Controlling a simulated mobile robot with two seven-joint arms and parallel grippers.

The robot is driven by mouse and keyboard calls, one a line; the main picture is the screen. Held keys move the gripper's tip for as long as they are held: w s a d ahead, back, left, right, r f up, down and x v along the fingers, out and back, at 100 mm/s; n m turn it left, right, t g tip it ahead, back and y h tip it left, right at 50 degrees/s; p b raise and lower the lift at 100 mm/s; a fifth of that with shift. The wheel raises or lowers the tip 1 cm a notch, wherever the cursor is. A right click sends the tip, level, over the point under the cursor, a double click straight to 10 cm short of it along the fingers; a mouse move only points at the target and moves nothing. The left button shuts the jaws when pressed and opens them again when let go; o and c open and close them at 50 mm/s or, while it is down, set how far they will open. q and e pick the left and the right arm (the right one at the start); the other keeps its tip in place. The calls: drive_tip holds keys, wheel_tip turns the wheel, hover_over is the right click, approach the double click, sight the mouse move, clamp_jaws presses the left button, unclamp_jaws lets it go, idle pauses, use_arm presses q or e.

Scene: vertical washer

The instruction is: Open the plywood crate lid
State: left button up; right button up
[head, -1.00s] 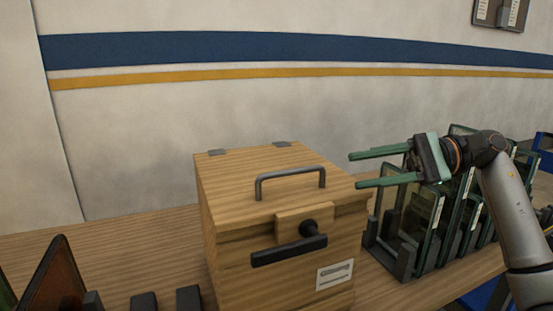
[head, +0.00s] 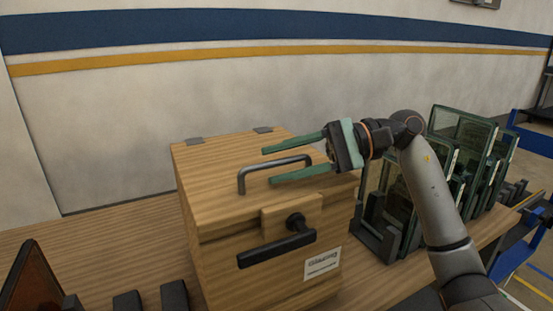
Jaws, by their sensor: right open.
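The plywood crate (head: 215,262) stands on the wooden table with its lid (head: 205,165) closed. A dark bar handle (head: 243,178) is on top of the lid, and two grey hinges show at the lid's back edge. A black lever latch (head: 277,248) lies roughly level on the front face, above a white label. My right gripper (head: 284,164) is open, its two green fingers pointing left over the lid. In the picture the fingers lie to either side of the handle's right part; I cannot tell if they touch it. My left gripper is not in view.
Racks with upright glass panes (head: 459,150) stand to the right of the crate, behind my right arm. A dark reddish pane (head: 32,280) and black blocks (head: 128,301) are at the front left. The wall (head: 110,120) is behind. Bare table (head: 110,240) lies left of the crate.

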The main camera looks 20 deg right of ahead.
drive_tip(key=shift+w+a+f, duration=0.15)
drive_tip(key=shift+a, duration=0.4)
clamp_jaws()
idle(1.1)
